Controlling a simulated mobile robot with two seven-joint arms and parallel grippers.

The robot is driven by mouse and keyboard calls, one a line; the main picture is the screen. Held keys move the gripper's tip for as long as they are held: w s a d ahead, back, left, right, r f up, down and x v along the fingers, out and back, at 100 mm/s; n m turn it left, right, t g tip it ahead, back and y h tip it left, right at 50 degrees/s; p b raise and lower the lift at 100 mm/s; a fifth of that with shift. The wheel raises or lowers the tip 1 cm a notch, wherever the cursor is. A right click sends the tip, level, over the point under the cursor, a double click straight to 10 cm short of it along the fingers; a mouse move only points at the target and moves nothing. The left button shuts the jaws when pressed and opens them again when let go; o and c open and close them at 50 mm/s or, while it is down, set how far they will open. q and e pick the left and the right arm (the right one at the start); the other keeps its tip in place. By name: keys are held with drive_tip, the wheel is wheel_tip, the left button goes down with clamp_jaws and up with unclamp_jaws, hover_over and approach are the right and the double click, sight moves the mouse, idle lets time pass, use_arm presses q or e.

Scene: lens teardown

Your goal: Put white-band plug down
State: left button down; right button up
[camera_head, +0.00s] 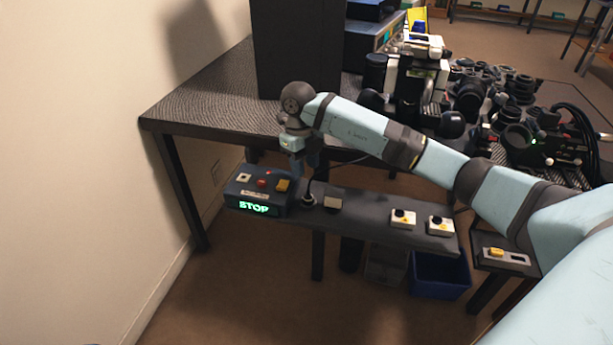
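A small dark plug (309,200) with a pale ring near its base stands on the dark narrow shelf (369,217), just right of the box with the green STOP sign. A thin dark cable rises from it and curves to the right. My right gripper (304,170) points down just above the plug, its dark fingers near the cable end. Whether the fingers are parted or closed on the plug is too small to tell. My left gripper is not in view.
The STOP box (256,192) bears several small buttons. The textured table (205,103) behind holds a tall black box (295,45) and crowded lens gear. A blue bin (440,276) stands below.

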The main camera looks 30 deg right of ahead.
drive_tip(key=s+a+f+n+g+y, duration=0.1)
drive_tip(key=s+a+y, duration=0.4)
drive_tip(key=a, duration=0.6)
drive_tip(key=s+a+f+n+g+y, duration=0.1)
drive_tip(key=s+a+n+y, duration=0.1)
drive_tip(key=s+a+y, duration=0.6)
drive_tip(key=s+a+r+m+t+y, duration=0.8)
drive_tip(key=a+r+m+y, duration=0.3)
drive_tip(key=r, duration=0.2)
drive_tip(key=s+d+f+m+t+h, duration=0.1)
drive_tip(key=m+t+h, duration=0.5)
drive_tip(key=m, duration=0.7)
drive_tip(key=s+d+f+m+t+h, duration=0.2)
drive_tip(key=d+m+t+h, duration=0.2)
drive_tip(key=m, duration=0.9)
drive_tip(key=t+h, duration=0.3)
drive_tip(key=h, duration=0.1)
drive_tip(key=shift+s+d+h, duration=0.2)
drive_tip(key=shift+d+h, duration=0.05)
drive_tip(key=shift+h, duration=0.05)
drive_tip(key=shift+p, duration=0.4)
